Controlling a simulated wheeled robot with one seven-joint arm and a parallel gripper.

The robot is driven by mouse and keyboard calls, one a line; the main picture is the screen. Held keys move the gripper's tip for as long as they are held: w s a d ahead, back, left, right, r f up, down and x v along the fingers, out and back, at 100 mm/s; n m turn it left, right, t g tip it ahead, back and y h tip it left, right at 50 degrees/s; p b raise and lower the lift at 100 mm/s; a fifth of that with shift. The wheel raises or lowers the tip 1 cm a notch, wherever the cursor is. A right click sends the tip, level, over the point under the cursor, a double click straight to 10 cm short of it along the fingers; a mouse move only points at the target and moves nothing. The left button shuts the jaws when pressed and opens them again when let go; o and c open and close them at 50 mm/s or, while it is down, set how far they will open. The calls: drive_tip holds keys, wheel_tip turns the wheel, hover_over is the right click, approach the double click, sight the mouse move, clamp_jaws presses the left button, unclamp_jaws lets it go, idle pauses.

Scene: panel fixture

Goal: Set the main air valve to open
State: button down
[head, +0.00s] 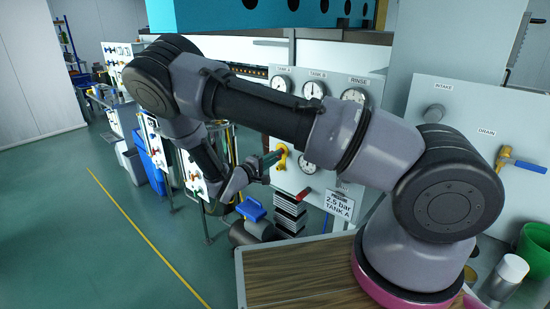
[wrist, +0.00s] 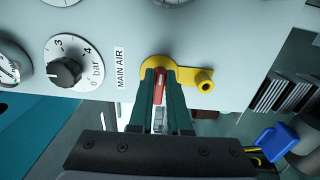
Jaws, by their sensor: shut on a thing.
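The main air valve is a yellow fitting (wrist: 154,66) on a pale panel, beside a "MAIN AIR" label (wrist: 119,68) in the wrist view. A yellow arm runs from it to the right and ends in a round boss (wrist: 204,82). My gripper (wrist: 162,80) has its green fingers shut on a red handle (wrist: 161,77) at the valve. The fingers hide much of the handle, so its exact setting is unclear. In the head view my gripper (head: 274,158) reaches the yellow valve (head: 283,152) below the gauges.
A black knob (wrist: 65,71) with a bar scale lies left of the label. A red handle (head: 304,194) sits lower on the panel. A sign (head: 338,205) reads "2.5 bar TANK A".

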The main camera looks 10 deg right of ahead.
idle(0.4)
drive_tip(key=c, duration=0.9)
unclamp_jaws()
drive_tip(key=shift+a, duration=0.1)
drive_tip(key=v, duration=1)
drive_tip(key=shift+s+a, duration=0.25)
